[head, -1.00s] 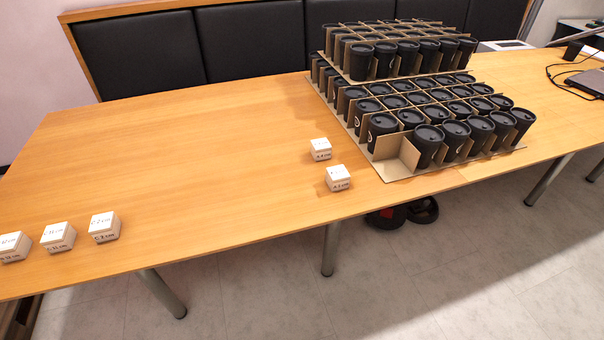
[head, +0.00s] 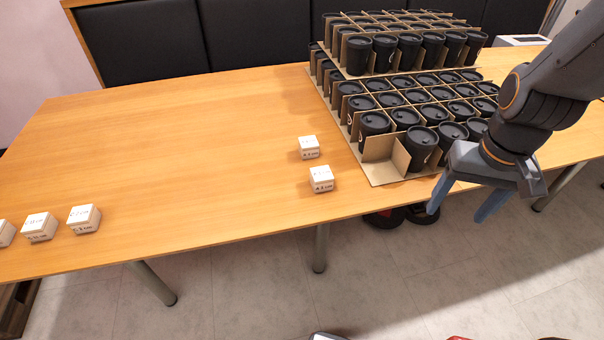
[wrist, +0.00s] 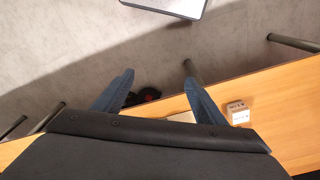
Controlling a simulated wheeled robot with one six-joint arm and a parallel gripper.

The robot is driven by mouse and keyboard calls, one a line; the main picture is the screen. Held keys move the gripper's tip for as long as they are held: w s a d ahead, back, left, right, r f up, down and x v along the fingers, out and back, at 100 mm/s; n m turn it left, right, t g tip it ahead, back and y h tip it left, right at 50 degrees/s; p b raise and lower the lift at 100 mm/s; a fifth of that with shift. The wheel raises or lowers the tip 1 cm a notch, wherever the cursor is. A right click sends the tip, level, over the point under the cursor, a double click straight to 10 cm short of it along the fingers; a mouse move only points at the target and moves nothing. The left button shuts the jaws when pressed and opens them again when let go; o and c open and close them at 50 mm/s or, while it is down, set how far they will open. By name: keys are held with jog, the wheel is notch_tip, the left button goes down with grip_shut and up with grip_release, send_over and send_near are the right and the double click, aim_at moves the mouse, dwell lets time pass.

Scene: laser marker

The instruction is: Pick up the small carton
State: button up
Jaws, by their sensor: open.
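Several small white cartons with printed labels are on the wooden table (head: 200,165). One carton (head: 321,180) is near the front edge in the middle, and another carton (head: 309,147) is just behind it. Others, such as the carton (head: 84,219) and the carton (head: 39,227), stand at the left end. My gripper (head: 458,207) is at the right in the head view, in front of the table edge, open and empty, apart from every carton.
Black lidded cups in cardboard dividers (head: 420,135) are stacked at the table's right part, close behind my arm. Black padded seat backs (head: 260,35) line the far side. The table between the left and middle cartons is clear.

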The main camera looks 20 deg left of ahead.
jog(key=w+a+f+n+t+p, duration=0.1)
jog(key=w+a+f+n+p, duration=0.15)
jog(key=w+a, duration=0.75)
jog(key=n+t+y+p, duration=0.2)
jog(key=n+p, duration=0.1)
send_over(322, 173)
jog(key=s+d, duration=0.1)
jog(key=s, duration=0.1)
notch_tip(322, 173, down, 6)
jog(key=shift+w, duration=0.1)
jog(key=shift+p+x, duration=0.95)
jog(key=shift+x, duration=1.95)
jog(key=c, duration=1.2)
